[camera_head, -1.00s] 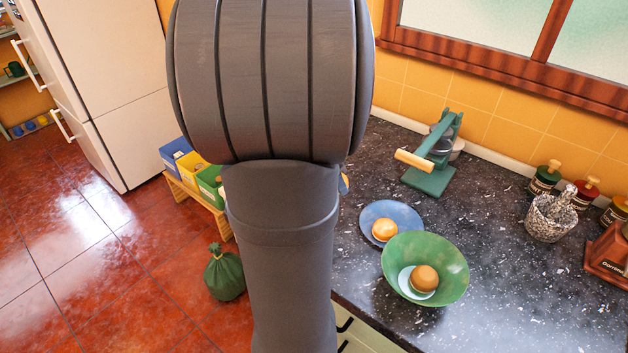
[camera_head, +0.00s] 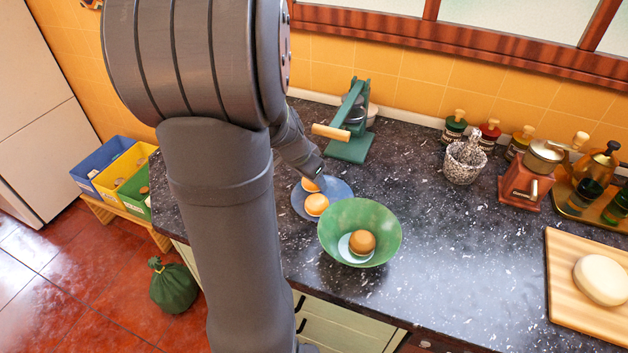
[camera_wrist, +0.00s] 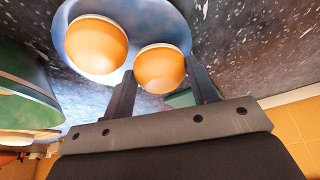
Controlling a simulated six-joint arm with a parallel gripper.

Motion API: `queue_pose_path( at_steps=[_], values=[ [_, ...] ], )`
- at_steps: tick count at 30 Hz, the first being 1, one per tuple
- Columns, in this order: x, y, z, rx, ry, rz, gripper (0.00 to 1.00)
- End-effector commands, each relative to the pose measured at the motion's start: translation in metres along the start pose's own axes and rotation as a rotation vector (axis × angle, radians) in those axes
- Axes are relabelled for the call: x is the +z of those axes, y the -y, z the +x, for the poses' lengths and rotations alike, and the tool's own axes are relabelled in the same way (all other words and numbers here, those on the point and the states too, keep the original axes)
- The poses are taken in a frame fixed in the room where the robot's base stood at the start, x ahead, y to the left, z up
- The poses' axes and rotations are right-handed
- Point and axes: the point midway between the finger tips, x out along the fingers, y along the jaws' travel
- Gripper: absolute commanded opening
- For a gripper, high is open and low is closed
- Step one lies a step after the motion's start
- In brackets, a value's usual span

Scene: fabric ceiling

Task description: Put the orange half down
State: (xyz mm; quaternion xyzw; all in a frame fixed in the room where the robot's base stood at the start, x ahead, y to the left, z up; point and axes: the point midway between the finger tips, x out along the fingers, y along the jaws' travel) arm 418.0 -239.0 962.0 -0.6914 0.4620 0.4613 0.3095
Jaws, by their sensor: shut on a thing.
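My gripper (camera_wrist: 162,72) is shut on an orange half (camera_wrist: 160,66), with one finger on each side of it. In the head view this held orange half (camera_head: 309,186) is at the far part of the blue plate (camera_head: 340,187), partly hidden by my gripper. I cannot tell whether it touches the plate. A second orange half (camera_head: 317,205) lies on the plate beside it. This second half also shows in the wrist view (camera_wrist: 96,44), to the left of the held one.
A green bowl (camera_head: 385,222) holding a round brownish-orange thing (camera_head: 362,242) stands close in front of the plate. A green lever press (camera_head: 350,142) stands behind the plate. A speckled mortar (camera_head: 463,161) and jars are farther right. Counter between mortar and bowl is clear.

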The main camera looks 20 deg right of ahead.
Motion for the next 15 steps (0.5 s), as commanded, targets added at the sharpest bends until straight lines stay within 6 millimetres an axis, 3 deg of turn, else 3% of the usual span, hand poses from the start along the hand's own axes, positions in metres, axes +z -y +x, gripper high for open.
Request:
queue_pose_path(
  at_steps=[3, 14, 15],
  values=[
    [0.0047, 0.0002, 0.0101, 0.0, 0.001, -0.001, 0.3],
    [0.0064, 0.0001, 0.0137, 0.001, 0.001, -0.001, 0.3],
    [0.0063, 0.0002, 0.0136, 0.0, 0.001, 0.0, 0.59]
  ],
)
